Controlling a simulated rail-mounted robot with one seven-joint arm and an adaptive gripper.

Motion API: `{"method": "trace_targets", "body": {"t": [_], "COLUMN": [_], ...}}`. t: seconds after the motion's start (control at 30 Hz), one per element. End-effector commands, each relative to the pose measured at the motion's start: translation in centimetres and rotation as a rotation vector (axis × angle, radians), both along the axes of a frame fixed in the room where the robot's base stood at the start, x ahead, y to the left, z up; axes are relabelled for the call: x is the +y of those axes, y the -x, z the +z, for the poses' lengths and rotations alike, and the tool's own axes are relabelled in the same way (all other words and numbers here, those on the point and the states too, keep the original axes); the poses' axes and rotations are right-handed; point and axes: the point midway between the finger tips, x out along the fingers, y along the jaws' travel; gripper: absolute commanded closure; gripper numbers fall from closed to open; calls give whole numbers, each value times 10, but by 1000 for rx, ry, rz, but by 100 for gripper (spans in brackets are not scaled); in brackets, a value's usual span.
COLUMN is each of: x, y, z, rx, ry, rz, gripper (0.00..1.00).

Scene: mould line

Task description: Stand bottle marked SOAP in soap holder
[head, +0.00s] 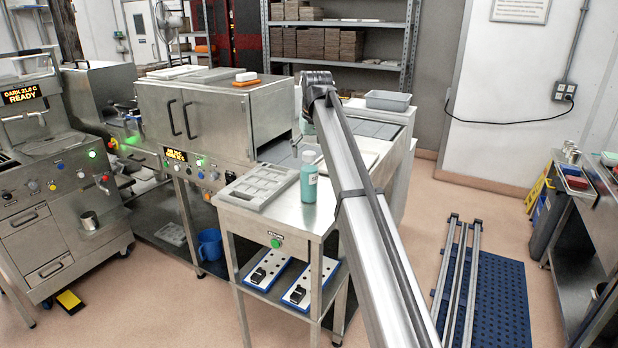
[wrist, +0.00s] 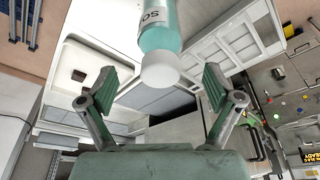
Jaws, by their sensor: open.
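The SOAP bottle (head: 309,182), teal, stands upright on the steel table near its front corner. In the wrist view the bottle (wrist: 158,32) shows its white cap and a label with the letters "SO". My gripper (wrist: 166,82) is open, with its two fingers spread apart. The bottle's cap lies in the gap between the fingertips in that picture; I cannot tell the distance, and nothing is held. In the head view the gripper is small and partly behind my arm. I cannot make out a soap holder for certain in either view.
A pale compartment tray (head: 262,187) lies left of the bottle. A white tray (wrist: 68,88) shows at left in the wrist view. A steel cabinet (head: 215,115) stands behind the table, and a grey bin (head: 388,101) sits at the back right.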

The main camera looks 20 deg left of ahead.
Motion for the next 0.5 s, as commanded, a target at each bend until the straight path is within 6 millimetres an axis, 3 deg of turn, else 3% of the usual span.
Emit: {"method": "trace_targets", "body": {"t": [0.33, 0.5], "x": [4, 9], "y": [-5, -12], "z": [-17, -36], "rx": [1, 1], "ry": [1, 1], "rz": [1, 1], "gripper": [10, 10]}}
